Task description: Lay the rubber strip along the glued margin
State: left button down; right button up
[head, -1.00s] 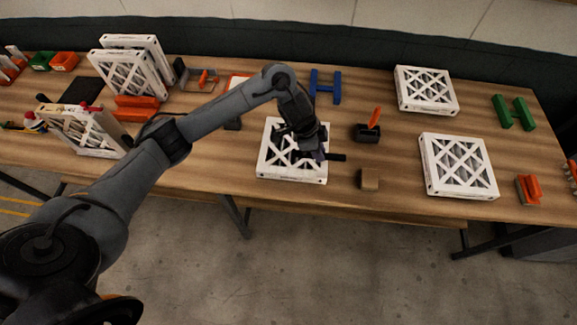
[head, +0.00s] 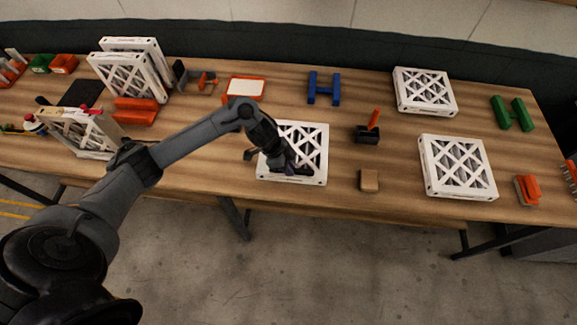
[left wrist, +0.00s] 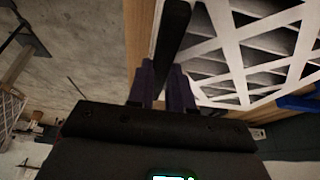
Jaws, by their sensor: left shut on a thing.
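The middle boxed filter (head: 312,135) lies flat on the bench, a white frame with a lattice face. It fills the right of the left wrist view (left wrist: 228,50). My left gripper (head: 294,169) is over its front margin in the head view. In the left wrist view its fingers (left wrist: 166,88) are shut on the black rubber strip (left wrist: 172,32). The strip points away from the fingers and runs beside the lattice, over the filter's white edge. I cannot tell whether it touches the margin. Glue cannot be made out. My right gripper is not in view.
A tan block (head: 369,180) and a dark holder with an orange handle (head: 368,133) stand right of the middle filter. Blue (head: 324,88) and green (head: 513,113) stands are further back and right. Two more filters lie flat at right. Bare wood lies between them.

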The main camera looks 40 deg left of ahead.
pick_arm(q)
jog(key=shift+f, duration=0.25)
jog(key=c, duration=1)
grip_release()
